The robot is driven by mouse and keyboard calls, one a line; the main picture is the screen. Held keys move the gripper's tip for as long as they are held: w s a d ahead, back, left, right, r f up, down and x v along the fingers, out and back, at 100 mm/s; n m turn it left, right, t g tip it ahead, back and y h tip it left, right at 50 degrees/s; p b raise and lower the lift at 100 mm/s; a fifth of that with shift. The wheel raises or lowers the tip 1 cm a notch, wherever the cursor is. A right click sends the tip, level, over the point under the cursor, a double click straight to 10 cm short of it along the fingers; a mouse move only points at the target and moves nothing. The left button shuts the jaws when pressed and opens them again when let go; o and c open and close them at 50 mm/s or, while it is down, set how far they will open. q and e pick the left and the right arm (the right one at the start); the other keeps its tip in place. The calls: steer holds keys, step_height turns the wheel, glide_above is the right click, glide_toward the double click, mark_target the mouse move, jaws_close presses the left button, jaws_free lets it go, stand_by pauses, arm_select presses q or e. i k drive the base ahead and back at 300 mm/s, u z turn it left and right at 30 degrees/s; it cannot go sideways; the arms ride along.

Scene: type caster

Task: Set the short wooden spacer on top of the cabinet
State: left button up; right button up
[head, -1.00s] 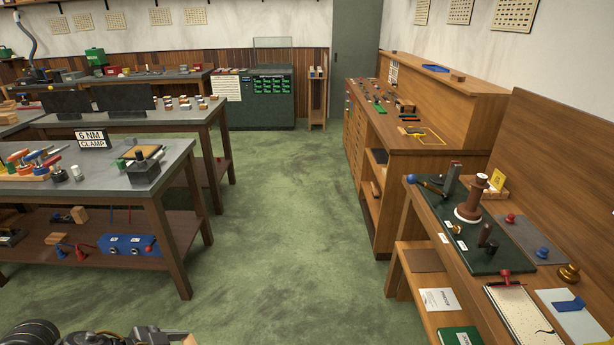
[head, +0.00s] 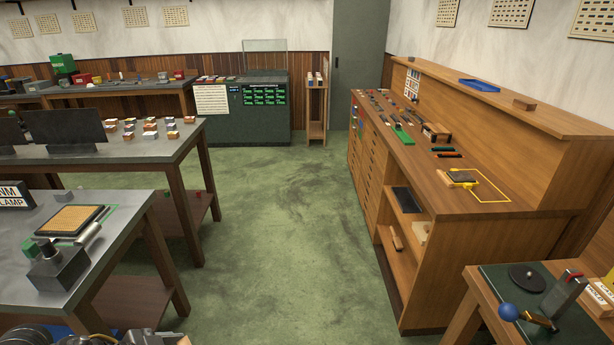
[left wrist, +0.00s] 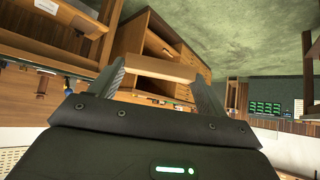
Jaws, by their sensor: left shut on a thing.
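A short wooden spacer (left wrist: 158,68) is held crosswise between the two fingers of my left gripper (left wrist: 160,76) in the left wrist view. In the head view, part of my left gripper (head: 150,339) shows at the bottom edge, mostly cut off. The wooden cabinet (head: 490,262) stands at the right, with drawers, open shelves, a worktop and a raised back ledge. The ledge top (head: 565,123) carries a blue tray (head: 479,85) and a small wooden block (head: 524,104). The spacer is away from the cabinet. My right gripper is not in view.
The cabinet's worktop holds several tools and a yellow outline (head: 487,198). A lower bench (head: 465,283) with a blue-knobbed lever (head: 509,312) stands at the near right. Grey tables (head: 100,240) line the left. The green floor (head: 275,235) between is clear.

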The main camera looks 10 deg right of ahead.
mark_target(478, 179)
steer(key=i, duration=3.3)
steer(key=z, duration=3.75)
